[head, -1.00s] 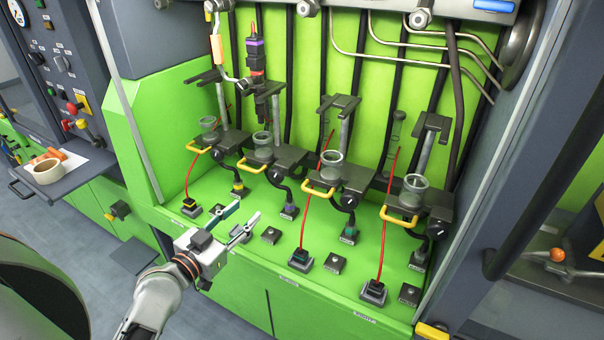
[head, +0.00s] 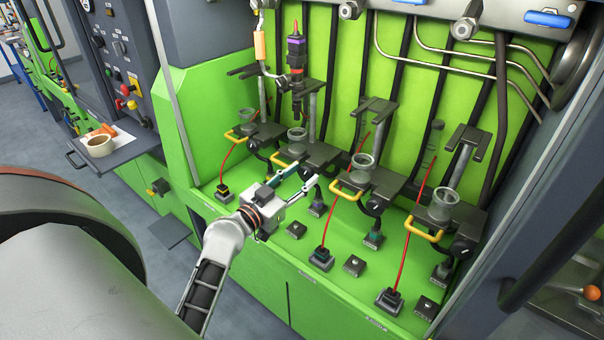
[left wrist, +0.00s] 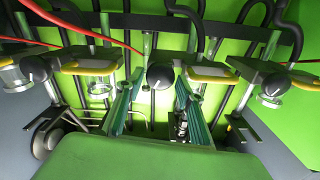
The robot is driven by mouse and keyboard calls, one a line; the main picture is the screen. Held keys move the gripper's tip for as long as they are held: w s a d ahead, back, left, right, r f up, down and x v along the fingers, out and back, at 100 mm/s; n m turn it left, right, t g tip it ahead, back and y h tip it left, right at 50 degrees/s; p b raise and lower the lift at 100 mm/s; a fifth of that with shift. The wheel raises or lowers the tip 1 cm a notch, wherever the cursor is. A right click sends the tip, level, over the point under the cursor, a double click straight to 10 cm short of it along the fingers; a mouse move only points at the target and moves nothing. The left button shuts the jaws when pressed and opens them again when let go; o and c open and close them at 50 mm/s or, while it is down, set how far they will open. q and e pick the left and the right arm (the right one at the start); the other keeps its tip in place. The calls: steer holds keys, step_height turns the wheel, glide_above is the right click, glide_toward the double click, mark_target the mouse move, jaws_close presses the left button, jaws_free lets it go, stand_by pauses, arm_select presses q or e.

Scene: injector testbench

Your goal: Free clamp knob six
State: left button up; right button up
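My left gripper (head: 307,178) reaches from the lower left toward the second clamp station from the left in the head view. Its two teal fingers are apart and empty, one on each side of the picture's middle in the left wrist view (left wrist: 157,97). A dark round clamp knob (left wrist: 160,77) with a white mark shows between and beyond the fingertips there; contact cannot be told. Similar knobs show at left (left wrist: 37,68) and right (left wrist: 275,85). In the head view, a knob (head: 461,247) shows at the rightmost station. No readable number identifies knob six. My right gripper is not in view.
Glass cups (head: 363,162) with yellow handles (head: 424,229) stand along the green bench (head: 270,265). Red cables (head: 326,218) and black hoses rise close to the stations. A dark injector (head: 296,65) hangs above. A tape roll (head: 99,144) lies on the left shelf.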

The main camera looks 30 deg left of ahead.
arm_select(q)
steer(key=shift+w, duration=0.35)
steer(key=c, duration=0.8)
